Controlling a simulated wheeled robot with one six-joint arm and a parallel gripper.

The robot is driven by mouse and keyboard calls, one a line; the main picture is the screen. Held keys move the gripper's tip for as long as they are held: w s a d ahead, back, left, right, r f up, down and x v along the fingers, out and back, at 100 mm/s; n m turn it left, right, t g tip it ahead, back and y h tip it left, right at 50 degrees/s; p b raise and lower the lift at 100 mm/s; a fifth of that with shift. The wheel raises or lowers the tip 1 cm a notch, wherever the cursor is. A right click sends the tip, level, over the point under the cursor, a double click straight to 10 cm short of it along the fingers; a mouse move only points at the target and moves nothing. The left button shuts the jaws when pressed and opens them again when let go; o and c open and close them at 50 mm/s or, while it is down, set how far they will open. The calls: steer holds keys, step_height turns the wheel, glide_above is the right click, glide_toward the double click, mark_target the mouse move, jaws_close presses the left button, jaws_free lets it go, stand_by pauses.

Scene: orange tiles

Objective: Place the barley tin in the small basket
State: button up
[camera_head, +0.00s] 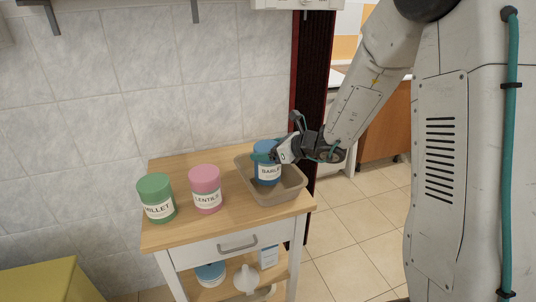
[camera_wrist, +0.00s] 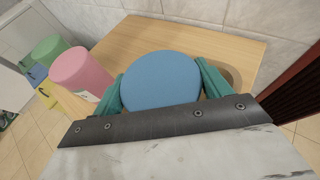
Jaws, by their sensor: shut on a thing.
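The blue barley tin (camera_head: 267,173) is upright over the small grey-brown basket (camera_head: 285,193) on the wooden cart top, its lower part within the basket's outline. I cannot tell whether it touches the basket floor. My gripper (camera_head: 266,157) reaches in from the right and is shut on the tin near its lid. In the wrist view the blue lid (camera_wrist: 160,80) sits between my teal fingers (camera_wrist: 163,90). Part of the basket rim (camera_wrist: 232,76) shows behind the right finger; the rest is hidden.
A pink lentils tin (camera_head: 206,190) and a green millet tin (camera_head: 157,198) stand on the cart top (camera_head: 185,162) left of the basket. A tiled wall is behind. Below are a drawer (camera_head: 237,246) and a shelf with several items. A yellow surface (camera_head: 50,283) is at lower left.

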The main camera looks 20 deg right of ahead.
steer(key=shift+f, duration=0.7)
steer(key=shift+f, duration=0.2)
steer(key=o, duration=1.7)
steer(key=shift+c, duration=0.2)
steer(key=shift+r, duration=0.1)
